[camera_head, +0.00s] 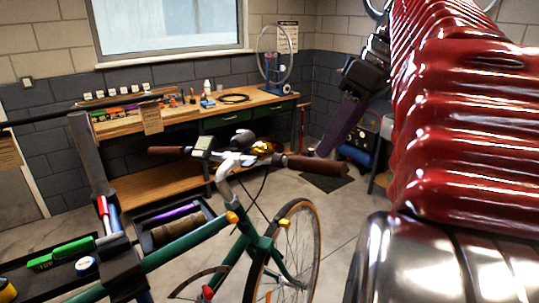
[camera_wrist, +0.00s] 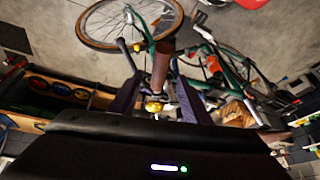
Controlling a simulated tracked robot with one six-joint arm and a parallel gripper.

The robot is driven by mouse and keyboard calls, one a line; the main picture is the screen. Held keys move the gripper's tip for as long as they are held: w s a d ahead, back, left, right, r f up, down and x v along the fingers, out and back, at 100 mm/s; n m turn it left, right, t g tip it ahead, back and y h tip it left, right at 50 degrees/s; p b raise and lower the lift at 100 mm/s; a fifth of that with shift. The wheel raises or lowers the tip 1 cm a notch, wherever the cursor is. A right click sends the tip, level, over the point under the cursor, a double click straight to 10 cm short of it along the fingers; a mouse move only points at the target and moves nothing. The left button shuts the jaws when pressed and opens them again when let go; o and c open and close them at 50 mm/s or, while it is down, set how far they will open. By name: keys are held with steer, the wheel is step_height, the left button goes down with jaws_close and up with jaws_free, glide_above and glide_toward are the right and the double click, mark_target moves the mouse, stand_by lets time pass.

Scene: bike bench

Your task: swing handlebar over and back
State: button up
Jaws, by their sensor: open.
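The handlebar (camera_head: 240,157) sits on the green bike and runs from a left brown grip (camera_head: 166,151) to a right brown grip (camera_head: 318,166). My gripper (camera_head: 324,150) reaches down from the upper right, its dark purple fingers near the right grip. In the wrist view the fingers of my gripper (camera_wrist: 157,88) stand apart, with a brown grip (camera_wrist: 161,64) showing in line with the gap between them. A gold bell (camera_wrist: 153,106) shows lower in that gap and also on the bar in the head view (camera_head: 262,147). I cannot tell whether a finger touches the grip.
The green bike frame (camera_head: 185,240) is held by a stand (camera_head: 92,165) at left, with tool trays beside it. The front wheel (camera_head: 316,240) is below the bar. A wooden workbench (camera_head: 190,112) stands along the back wall. Floor right of the wheel is clear.

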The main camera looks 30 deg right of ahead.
mark_target(321, 160)
steer(key=shift+x, duration=3.1)
jaws_close()
